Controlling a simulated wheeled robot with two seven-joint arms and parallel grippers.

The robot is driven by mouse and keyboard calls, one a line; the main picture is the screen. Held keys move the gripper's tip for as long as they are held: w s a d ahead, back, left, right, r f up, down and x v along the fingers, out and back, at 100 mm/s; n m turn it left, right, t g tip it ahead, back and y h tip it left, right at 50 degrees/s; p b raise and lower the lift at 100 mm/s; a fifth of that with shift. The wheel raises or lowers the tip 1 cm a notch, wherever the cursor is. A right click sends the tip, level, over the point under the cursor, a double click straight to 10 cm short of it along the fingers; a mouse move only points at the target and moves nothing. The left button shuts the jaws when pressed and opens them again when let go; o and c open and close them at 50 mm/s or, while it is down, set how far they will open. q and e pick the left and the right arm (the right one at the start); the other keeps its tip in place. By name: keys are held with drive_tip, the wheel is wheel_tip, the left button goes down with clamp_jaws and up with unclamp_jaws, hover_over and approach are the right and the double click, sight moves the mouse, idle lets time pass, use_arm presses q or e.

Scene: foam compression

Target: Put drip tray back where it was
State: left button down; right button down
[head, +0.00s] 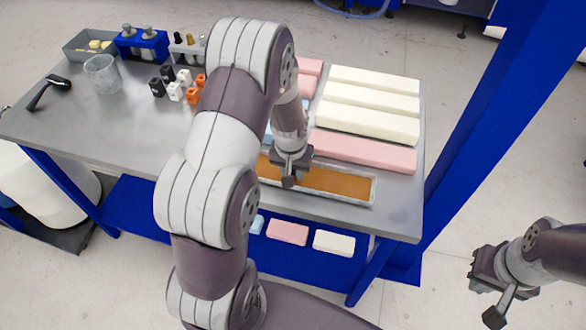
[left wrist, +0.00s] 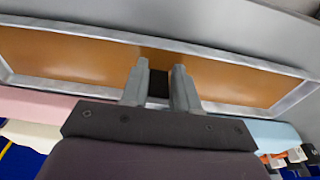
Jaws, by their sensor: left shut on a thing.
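The drip tray (head: 343,182) is a long shallow tray with a pale metal rim and an orange-brown inside. It lies along the front edge of the grey table, in front of a long pink foam block. My left gripper (head: 289,178) is at the tray's middle, pointing down. In the left wrist view the tray (left wrist: 70,57) spans the picture, and my left gripper's fingers (left wrist: 160,80) are shut on it, with a dark piece between them. My arm hides the tray's left end in the head view. My right gripper (head: 490,275) is off the table at the lower right; its jaw state is unclear.
Cream foam blocks (head: 372,102) and the pink block (head: 362,152) lie behind the tray. Small black, white and orange pieces (head: 177,87), a glass beaker (head: 102,74) and a black tool (head: 48,90) stand left. A blue post (head: 505,130) rises right of the table.

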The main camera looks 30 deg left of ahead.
use_arm(q)
drive_tip(key=shift+f, duration=0.15)
drive_tip(key=shift+f, duration=0.1)
drive_tip(key=c, duration=0.8)
unclamp_jaws()
drive_tip(key=shift+c, duration=0.2)
wheel_tip(320, 180, up, 12)
drive_tip(key=s+b, duration=0.1)
drive_tip(key=s, duration=0.1)
drive_tip(key=s+d+f+m, duration=0.1)
drive_tip(key=s+d+m, duration=0.2)
drive_tip(key=s+d, duration=0.5)
drive_tip(key=shift+s, duration=1.2)
